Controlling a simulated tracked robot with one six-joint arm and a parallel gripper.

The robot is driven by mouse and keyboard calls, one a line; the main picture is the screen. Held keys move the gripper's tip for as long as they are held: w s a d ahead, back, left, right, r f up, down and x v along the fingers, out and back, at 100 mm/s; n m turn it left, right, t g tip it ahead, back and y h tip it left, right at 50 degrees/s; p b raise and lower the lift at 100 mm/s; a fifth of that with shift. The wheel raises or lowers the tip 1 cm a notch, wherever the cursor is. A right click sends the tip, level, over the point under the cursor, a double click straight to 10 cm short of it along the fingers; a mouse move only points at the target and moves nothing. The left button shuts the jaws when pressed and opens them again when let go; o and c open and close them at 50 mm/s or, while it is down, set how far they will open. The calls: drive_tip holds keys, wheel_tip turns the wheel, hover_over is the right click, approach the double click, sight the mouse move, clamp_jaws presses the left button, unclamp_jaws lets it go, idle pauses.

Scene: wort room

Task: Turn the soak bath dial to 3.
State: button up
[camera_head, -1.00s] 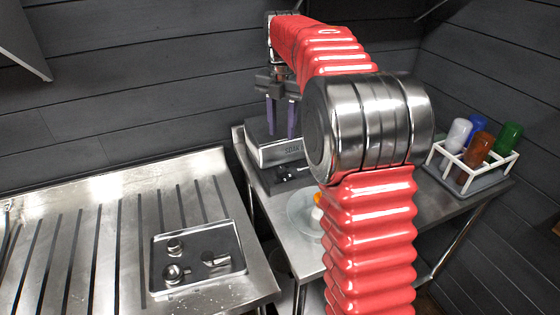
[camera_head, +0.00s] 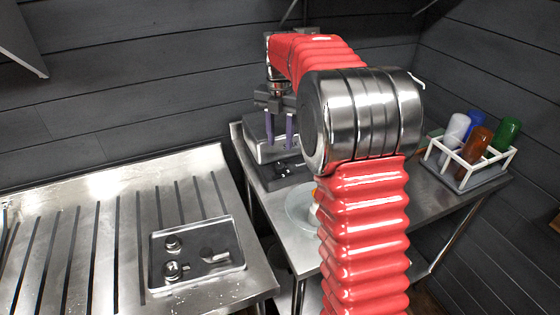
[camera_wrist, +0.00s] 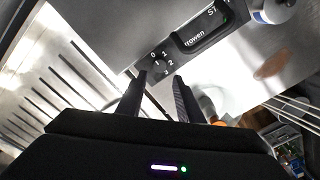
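A grey metal appliance (camera_head: 258,148) with a dark front panel stands on the steel table, partly hidden behind my arm. Which number the dial points to is too small to tell. My gripper (camera_head: 280,146) hangs over the appliance's front. In the wrist view its two dark fingers (camera_wrist: 159,77) are apart, with the dial just beyond and between their tips. I cannot see contact.
A white rack (camera_head: 460,170) of several coloured bottles stands at the table's right. A clear round dish (camera_head: 300,207) sits in front of the appliance, partly behind my arm. A slotted steel drainer (camera_head: 100,225) with a recessed tray (camera_head: 225,240) fills the left.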

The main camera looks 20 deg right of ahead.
sight(280, 165)
wheel_tip(280, 165, down, 8)
drive_tip(key=shift+f, duration=0.25)
drive_tip(key=shift+c, duration=0.5)
drive_tip(key=c, duration=0.7)
drive_tip(key=shift+o, duration=0.2)
